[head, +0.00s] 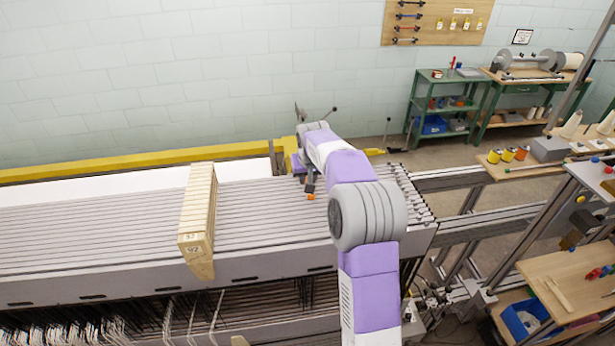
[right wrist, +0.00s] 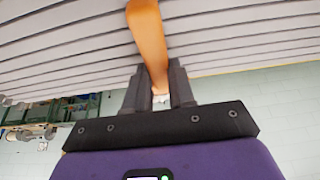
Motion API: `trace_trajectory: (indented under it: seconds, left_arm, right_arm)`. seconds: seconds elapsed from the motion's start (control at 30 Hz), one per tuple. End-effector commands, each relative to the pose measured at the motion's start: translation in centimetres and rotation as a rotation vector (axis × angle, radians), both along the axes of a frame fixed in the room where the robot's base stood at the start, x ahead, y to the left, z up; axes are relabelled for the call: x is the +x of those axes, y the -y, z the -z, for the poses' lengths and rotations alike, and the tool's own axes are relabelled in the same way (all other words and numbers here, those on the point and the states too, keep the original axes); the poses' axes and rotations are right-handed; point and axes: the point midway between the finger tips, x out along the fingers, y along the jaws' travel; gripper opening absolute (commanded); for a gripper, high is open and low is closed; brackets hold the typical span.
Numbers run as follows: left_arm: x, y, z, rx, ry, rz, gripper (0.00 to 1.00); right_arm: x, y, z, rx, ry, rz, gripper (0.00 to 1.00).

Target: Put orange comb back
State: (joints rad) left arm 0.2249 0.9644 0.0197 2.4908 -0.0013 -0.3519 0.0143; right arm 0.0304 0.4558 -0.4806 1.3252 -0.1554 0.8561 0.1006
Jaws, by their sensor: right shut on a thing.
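My right gripper (head: 308,181) is over the right part of the grey slatted machine top, with its arm reaching in from the bottom of the head view. In the right wrist view my right gripper (right wrist: 160,88) is shut on the orange comb (right wrist: 148,42). Only a smooth orange length of the comb shows there, running from between the fingers to the top edge; its far end is cut off. In the head view a small orange bit of the comb (head: 311,197) shows just below the fingers. My left gripper is not in view.
A wooden block stack (head: 198,205) lies across the slats (head: 90,235) left of my right gripper. A yellow beam (head: 110,168) runs behind the machine. A green shelf (head: 440,105) stands at the back, and a wooden side table (head: 570,285) is at the lower right.

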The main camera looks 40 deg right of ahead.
Motion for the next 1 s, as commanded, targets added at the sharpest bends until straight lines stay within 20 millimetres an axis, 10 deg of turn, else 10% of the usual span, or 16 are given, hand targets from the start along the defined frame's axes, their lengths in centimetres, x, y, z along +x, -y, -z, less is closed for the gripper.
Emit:
trace_trajectory:
  seconds: [0.37,0.4,0.57,1.0]
  left_arm:
    - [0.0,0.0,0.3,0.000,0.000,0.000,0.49]
    - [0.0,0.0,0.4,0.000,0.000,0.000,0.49]
    - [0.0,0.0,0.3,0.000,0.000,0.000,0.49]
    - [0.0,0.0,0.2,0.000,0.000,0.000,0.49]
  right_arm:
    - [0.0,0.0,0.5,0.000,0.001,0.000,0.00]
    - [0.0,0.0,0.6,0.000,0.000,-0.001,0.25]
    - [0.0,0.0,0.5,0.000,0.000,-0.001,0.49]
    - [-0.3,-0.3,-1.3,-0.001,0.005,-0.003,0.49]
